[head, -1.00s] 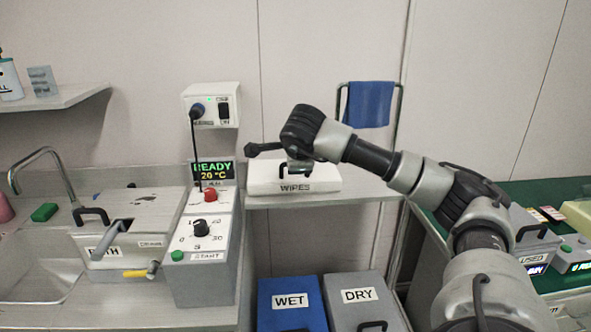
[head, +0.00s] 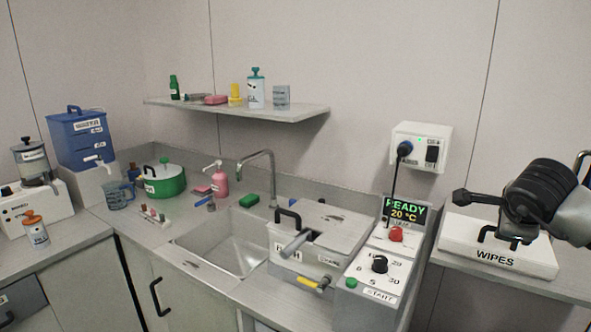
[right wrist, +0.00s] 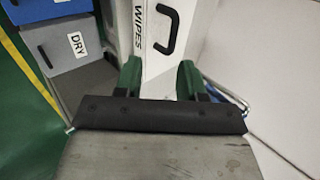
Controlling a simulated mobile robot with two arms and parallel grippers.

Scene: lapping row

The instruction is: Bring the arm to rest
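My right arm comes in at the right edge of the head view. Its dark wrist hangs over the white wipes box (head: 500,256). In the right wrist view my right gripper (right wrist: 159,78) shows two green fingers, apart with nothing between them. The wipes box (right wrist: 150,62) with its black handle lies beyond the fingertips; I cannot tell how close. In the head view the fingers are mostly hidden below the wrist. My left gripper is in neither view.
Left of the wipes box stand the control unit (head: 368,285), lidded bath (head: 318,247) and sink (head: 215,250). A wall shelf (head: 245,112) holds bottles. A green pot (head: 164,184) and blue tank (head: 80,135) stand farther left. The grey DRY bin (right wrist: 65,48) is low beside the box.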

